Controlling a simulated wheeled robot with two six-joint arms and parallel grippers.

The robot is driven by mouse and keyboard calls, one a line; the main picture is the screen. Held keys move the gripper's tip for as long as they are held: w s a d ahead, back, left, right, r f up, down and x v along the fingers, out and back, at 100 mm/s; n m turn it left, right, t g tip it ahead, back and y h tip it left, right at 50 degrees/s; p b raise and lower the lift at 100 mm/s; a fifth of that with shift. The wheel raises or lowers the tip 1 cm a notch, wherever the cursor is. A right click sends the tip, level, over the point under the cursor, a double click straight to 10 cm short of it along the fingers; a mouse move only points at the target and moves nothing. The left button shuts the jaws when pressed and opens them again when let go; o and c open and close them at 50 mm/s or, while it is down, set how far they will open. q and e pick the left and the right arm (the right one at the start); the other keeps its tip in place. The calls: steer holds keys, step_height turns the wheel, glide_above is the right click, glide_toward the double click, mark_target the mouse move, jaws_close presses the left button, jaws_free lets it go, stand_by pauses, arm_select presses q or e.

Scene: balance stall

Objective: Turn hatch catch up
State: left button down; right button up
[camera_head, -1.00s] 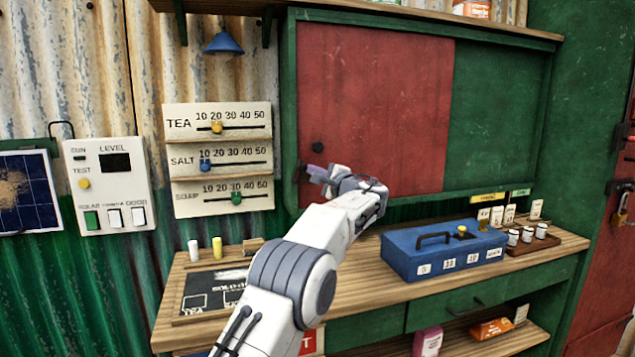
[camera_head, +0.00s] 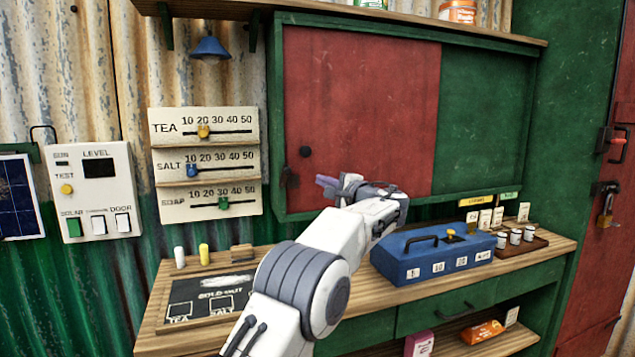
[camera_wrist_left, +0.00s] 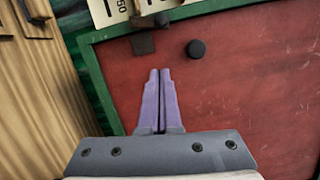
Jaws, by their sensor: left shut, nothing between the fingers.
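The hatch is a red panel (camera_head: 360,110) in a green frame on the back wall. A small dark catch (camera_head: 289,177) sits at its lower left edge, and a round black knob (camera_head: 305,151) is just above and to the right of it. My left gripper (camera_head: 326,182) has its purple fingers together, empty, to the right of the catch and apart from it. In the left wrist view the shut fingertips (camera_wrist_left: 159,72) point toward the dark catch (camera_wrist_left: 144,43), with the knob (camera_wrist_left: 196,49) at the right. The catch's exact angle is hard to make out. My right gripper is out of view.
A blue box (camera_head: 430,258) and a chalkboard (camera_head: 210,300) are on the wooden bench below. A slider board (camera_head: 205,165) hangs left of the hatch. A tray of small jars (camera_head: 520,244) is at the right. The wall area around the catch is clear.

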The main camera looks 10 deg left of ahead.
arm_select(q)
steer(key=shift+b+v, duration=0.4)
steer(key=shift+v, duration=2.2)
